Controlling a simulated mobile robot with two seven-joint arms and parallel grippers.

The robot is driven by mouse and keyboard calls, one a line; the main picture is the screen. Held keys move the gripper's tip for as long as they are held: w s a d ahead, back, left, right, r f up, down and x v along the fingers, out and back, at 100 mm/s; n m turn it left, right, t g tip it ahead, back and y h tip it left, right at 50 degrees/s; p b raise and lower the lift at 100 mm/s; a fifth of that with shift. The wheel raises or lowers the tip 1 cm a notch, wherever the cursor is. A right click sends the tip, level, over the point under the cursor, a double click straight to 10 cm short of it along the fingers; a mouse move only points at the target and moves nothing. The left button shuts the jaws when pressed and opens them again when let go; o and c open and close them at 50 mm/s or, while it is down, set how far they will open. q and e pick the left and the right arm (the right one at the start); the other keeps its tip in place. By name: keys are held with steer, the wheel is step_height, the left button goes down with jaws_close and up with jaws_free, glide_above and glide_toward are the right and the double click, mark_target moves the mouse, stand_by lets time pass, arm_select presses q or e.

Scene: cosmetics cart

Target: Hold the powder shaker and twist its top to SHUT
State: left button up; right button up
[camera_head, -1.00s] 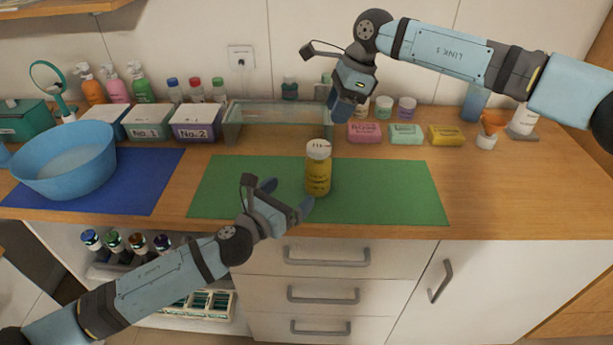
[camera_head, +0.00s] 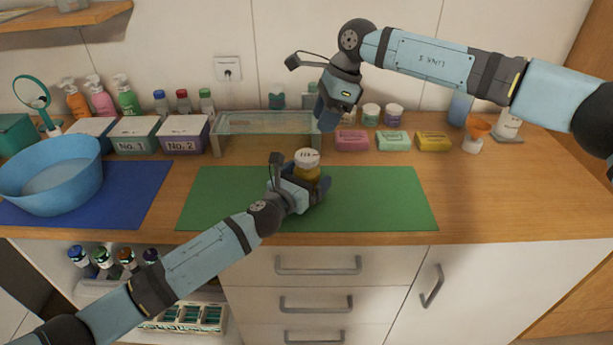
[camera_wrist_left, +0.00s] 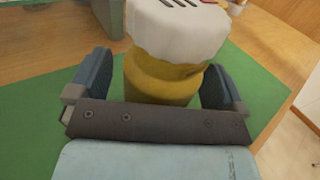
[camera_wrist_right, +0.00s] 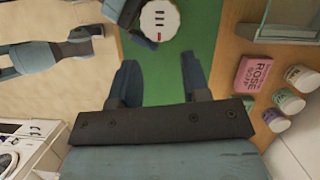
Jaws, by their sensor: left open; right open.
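The powder shaker (camera_head: 306,166) stands upright on the green mat (camera_head: 385,200), a yellow body with a white top. My left gripper (camera_head: 308,190) is low around its body, open, with one finger on each side. In the left wrist view the shaker (camera_wrist_left: 165,75) stands between the fingers, with a gap visible at the right finger. In the right wrist view the white top (camera_wrist_right: 159,20) shows dark slots and a small red mark. My right gripper (camera_head: 325,118) is open and empty, above and behind the shaker, with its fingers (camera_wrist_right: 160,85) pointing down.
A glass tray (camera_head: 262,125) stands behind the mat. Pink, green and yellow soap boxes (camera_head: 393,141) sit at the back right. A blue basin (camera_head: 50,180) and lidded boxes (camera_head: 135,140) are at the left. The mat's right side is clear.

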mark_target(307, 154)
arm_select(q)
steer(key=c, duration=1)
steer(key=shift+c, duration=0.2)
arm_select(e)
steer(key=shift+o, duration=0.4)
steer(key=o, duration=0.4)
steer(key=shift+a+r, duration=0.1)
steer(key=shift+c, duration=0.2)
arm_select(q)
steer(key=shift+a, duration=0.1)
arm_select(e)
steer(key=o, duration=0.3)
steer(key=a+r+n+h, duration=0.1)
steer(key=a+n+h, duration=0.1)
steer(key=a+r+n+h, duration=0.1)
steer(key=n, duration=0.1)
steer(key=shift+s+a+r+t+h, duration=0.25)
steer(key=shift+a+r+t+h, duration=0.05)
steer(key=shift+r+h, duration=0.1)
steer(key=shift+o, duration=0.2)
steer(key=shift+n, duration=0.3)
step_height(307, 154, down, 12)
steer(key=shift+r, duration=0.1)
steer(key=shift+c, duration=0.5)
steer(key=c, duration=0.8)
